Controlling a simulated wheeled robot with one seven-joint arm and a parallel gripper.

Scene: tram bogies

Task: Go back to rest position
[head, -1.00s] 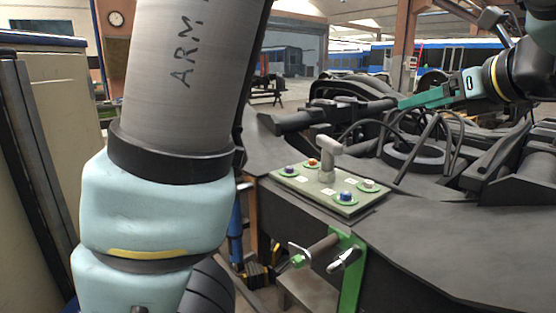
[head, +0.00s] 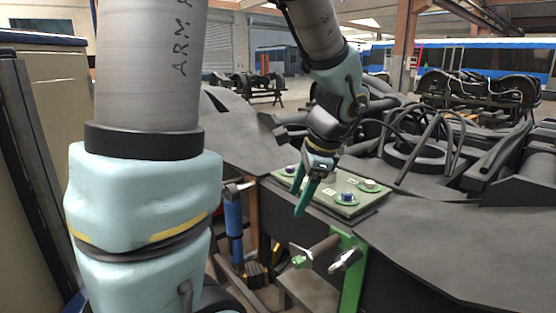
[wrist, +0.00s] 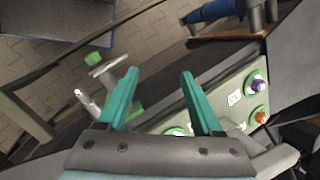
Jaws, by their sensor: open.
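My gripper (head: 304,201) hangs with its green fingers pointing down, in front of the near left part of the control panel in the head view. In the wrist view the two fingers of my gripper (wrist: 159,75) stand wide apart with nothing between them. The grey-green control panel (head: 372,201) carries knobs on green rings. A blue knob (head: 346,197) shows to the right of the fingers. The wrist view shows a purple knob (wrist: 257,84) and an orange knob (wrist: 261,117) on the panel. My wrist hides part of the panel in the head view.
A green bracket (head: 352,275) with a brown-gripped handle (head: 322,248) sits below the panel on the dark bogie frame (head: 450,240). A blue cylinder (head: 234,226) stands to the left. Black hoses (head: 408,135) rise behind. Beige cabinets stand at the far left.

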